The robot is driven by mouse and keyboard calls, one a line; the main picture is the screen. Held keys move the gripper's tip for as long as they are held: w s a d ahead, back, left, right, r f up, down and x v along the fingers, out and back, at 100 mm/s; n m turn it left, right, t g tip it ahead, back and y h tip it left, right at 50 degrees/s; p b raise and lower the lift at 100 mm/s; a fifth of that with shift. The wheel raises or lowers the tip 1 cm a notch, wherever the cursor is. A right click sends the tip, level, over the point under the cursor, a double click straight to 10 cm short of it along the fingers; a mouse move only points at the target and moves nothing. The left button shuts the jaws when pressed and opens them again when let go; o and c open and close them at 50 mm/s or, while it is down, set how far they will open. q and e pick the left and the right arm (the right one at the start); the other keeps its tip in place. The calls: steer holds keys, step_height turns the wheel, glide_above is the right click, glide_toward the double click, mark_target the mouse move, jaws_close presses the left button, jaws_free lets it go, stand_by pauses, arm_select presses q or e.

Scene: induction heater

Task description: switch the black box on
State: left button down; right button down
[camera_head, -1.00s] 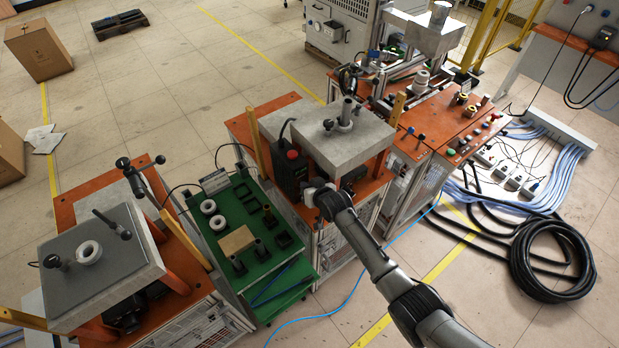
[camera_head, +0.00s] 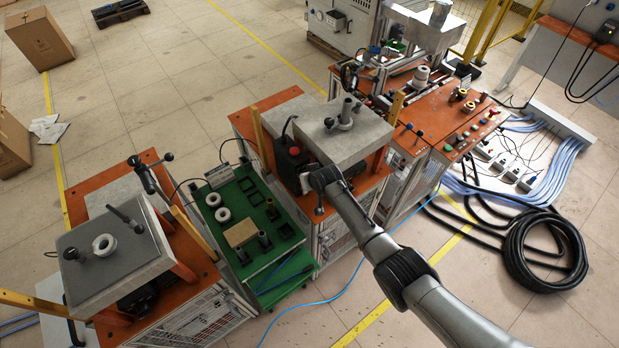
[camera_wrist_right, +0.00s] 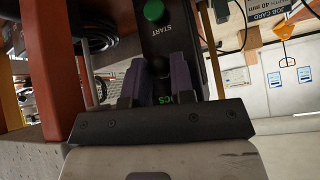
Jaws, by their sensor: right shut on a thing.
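The black box (camera_head: 285,165) stands beside the green board, under the left side of a grey-topped press. A red button (camera_head: 294,151) shows on its top end. In the right wrist view the black box (camera_wrist_right: 152,38) fills the top middle, with a green button (camera_wrist_right: 154,11) marked START and green lettering lower down. My right gripper (camera_wrist_right: 160,78) is at the box's face, its two dark fingers closed around a small dark knob (camera_wrist_right: 160,66) that is mostly hidden. In the head view my right gripper (camera_head: 305,183) is at the box's front. My left gripper is not in view.
The grey press top (camera_head: 345,140) and its orange posts stand close at the right of the box. The green board (camera_head: 250,215) with rings and blocks lies to the left. A coiled black hose (camera_head: 545,250) lies on the floor at right.

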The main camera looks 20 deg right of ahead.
steer(key=c, duration=1)
jaws_free()
steer(key=p+v, duration=0.2)
steer(key=v, duration=1.1)
steer(key=shift+s+r, duration=0.2)
steer(key=shift+r, duration=0.05)
